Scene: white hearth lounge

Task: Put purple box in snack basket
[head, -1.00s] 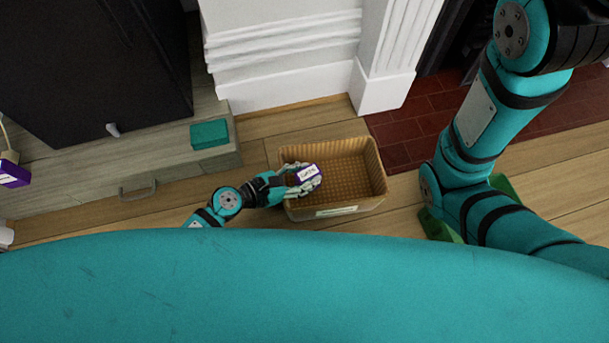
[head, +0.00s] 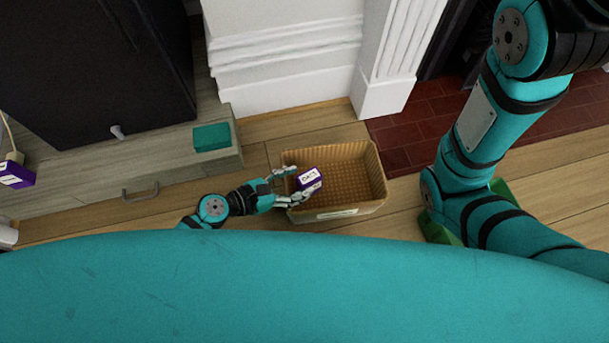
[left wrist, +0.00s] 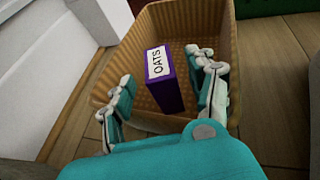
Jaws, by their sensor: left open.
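The purple box (head: 308,179) has a white label reading OATS in the left wrist view (left wrist: 165,80). It stands upright, slightly tilted in the picture, inside the woven snack basket (head: 366,165), near its left side. I cannot tell whether its base touches the basket floor. My left gripper (head: 305,180) reaches over the basket's left rim, fingers spread open on either side of the box; gaps show beside it in the left wrist view. The basket's rim also shows there (left wrist: 235,50). My right gripper is out of view.
A second purple box (head: 16,175) is at the far left. A teal box (head: 211,136) lies on the grey low drawer unit (head: 90,180). A white fireplace surround (head: 285,60) and red brick hearth (head: 425,140) stand behind the basket. A green object (head: 503,193) is partly hidden by my right arm.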

